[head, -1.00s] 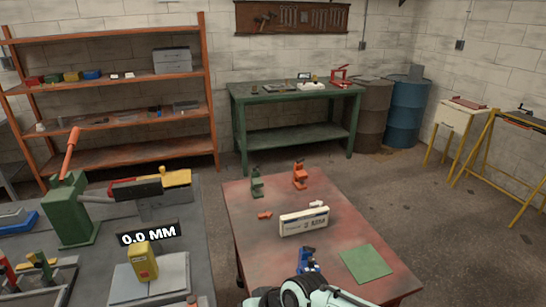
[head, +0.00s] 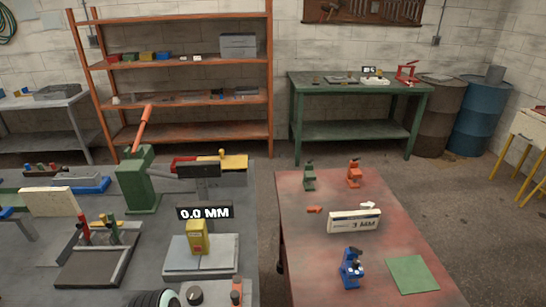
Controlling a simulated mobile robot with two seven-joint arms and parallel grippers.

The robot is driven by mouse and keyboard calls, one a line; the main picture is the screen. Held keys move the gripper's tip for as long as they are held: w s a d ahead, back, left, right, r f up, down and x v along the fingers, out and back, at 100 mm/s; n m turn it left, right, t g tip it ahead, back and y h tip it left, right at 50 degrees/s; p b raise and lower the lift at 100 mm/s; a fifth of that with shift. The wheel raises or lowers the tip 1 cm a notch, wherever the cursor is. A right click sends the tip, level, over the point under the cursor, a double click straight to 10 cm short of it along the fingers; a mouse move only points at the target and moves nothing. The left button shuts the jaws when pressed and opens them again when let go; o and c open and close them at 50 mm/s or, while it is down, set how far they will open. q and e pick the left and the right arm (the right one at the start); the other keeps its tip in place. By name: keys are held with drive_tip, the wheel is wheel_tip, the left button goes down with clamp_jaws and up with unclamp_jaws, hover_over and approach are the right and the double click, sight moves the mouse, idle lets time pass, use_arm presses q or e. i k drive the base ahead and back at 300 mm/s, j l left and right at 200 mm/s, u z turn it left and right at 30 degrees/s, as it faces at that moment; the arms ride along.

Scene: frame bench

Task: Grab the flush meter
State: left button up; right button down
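The flush meter appears to be the small yellow device (head: 197,238) standing upright on a grey block plate (head: 225,258) on the left grey bench. A black display reading "0.0 MM" (head: 204,212) stands just behind and above it. Nothing is touching the yellow device. Part of one of my arms, dark and pale teal, shows at the bottom edge, in front of the plate and to its left. I cannot tell which arm it is. No gripper fingers show in the head view.
A green lever press (head: 138,185) stands behind and left of the device. A fixture with red and green clamps (head: 95,255) lies left. A red table (head: 310,240) at right holds a blue clamp-like tool (head: 350,268), a "3 MM" block (head: 354,222) and a green square (head: 412,274).

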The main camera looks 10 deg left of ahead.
sight(196, 230)
drive_tip(key=k+j+u, duration=0.1)
drive_tip(key=u, duration=1)
